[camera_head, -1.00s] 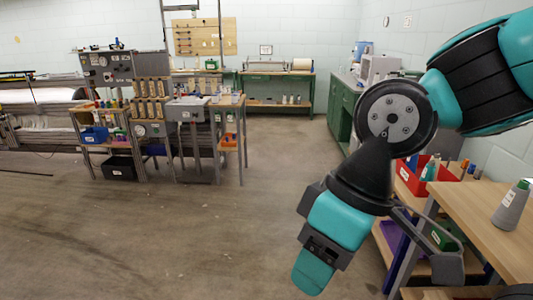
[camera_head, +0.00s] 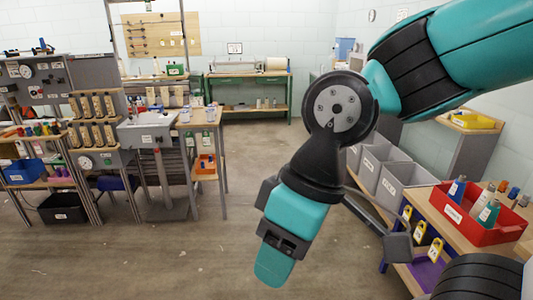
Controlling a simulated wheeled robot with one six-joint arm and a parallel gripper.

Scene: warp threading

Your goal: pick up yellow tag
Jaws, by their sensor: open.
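Several small yellow tags hang in a slanting row at the edge of the wooden shelf on the right: an upper yellow tag (camera_head: 407,213), a middle yellow tag (camera_head: 420,231) and a lower yellow tag (camera_head: 436,246). Each has a dark mark that is too small to read. My gripper (camera_head: 334,256) hangs down in front of the floor, left of the tags. It is open, with nothing seen between its fingers. Its grey right end appears close beside the tags in the picture, but the depth between them is unclear.
A red bin (camera_head: 480,228) with bottles and spools sits on the right shelf, above a purple tray (camera_head: 428,272). Grey bins (camera_head: 385,170) stand behind. A yellow tray (camera_head: 472,120) is farther back. Workbenches stand at left. The middle floor (camera_head: 245,195) is clear.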

